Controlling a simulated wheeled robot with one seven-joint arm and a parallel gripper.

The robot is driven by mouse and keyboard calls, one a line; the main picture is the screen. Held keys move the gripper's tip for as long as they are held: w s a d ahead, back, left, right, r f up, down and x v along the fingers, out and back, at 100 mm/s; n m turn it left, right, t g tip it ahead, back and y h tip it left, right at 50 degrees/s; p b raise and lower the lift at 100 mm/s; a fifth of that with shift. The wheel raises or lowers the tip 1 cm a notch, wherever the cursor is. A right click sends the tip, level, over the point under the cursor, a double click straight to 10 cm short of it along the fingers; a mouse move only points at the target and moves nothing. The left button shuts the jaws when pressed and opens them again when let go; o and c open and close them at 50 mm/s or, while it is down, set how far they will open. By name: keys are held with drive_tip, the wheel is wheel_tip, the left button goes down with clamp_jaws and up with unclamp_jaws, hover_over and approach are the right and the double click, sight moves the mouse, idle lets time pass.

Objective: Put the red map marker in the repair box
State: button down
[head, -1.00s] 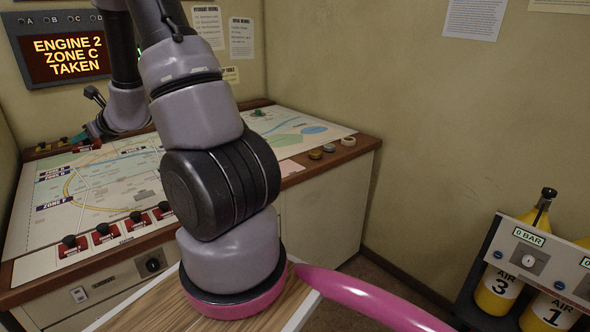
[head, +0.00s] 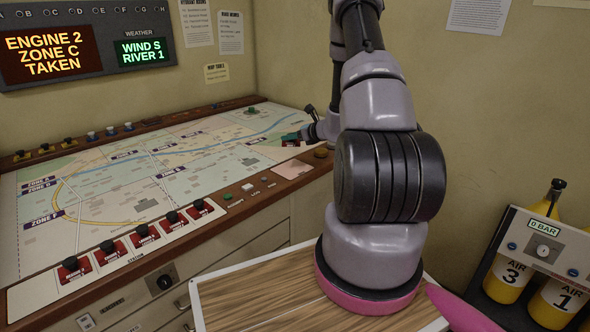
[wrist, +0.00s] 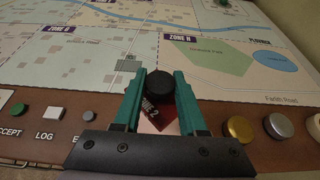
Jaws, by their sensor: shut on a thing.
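The red map marker (wrist: 158,112) has a red base with partly readable lettering ending in 2 and a round black knob. My gripper (wrist: 158,90) is shut on it, with a teal finger on each side. In the head view my gripper (head: 291,138) is small, over the right end of the map near the console's wooden edge. Whether the marker touches the map I cannot tell. A pale pink panel (head: 293,169) lies on the edge just in front of the gripper. No readable label shows which spot is the repair box.
Several red holders with black knobs (head: 143,233) line the console's front edge. A gold knob (wrist: 238,128) and a silver knob (wrist: 278,126) sit right of my gripper. A green piece (head: 253,110) stands at the map's back. The middle of the map (head: 150,170) is clear.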

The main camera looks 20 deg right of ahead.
hover_over(292, 169)
drive_tip(key=f, duration=0.6)
drive_tip(key=shift+w+d, duration=0.1)
drive_tip(key=shift+d, duration=0.15)
drive_tip(key=shift+a+f, duration=0.15)
drive_tip(key=shift+f, duration=2.05)
drive_tip(key=shift+f, duration=0.1)
drive_tip(key=shift+c, duration=2.3)
unclamp_jaws()
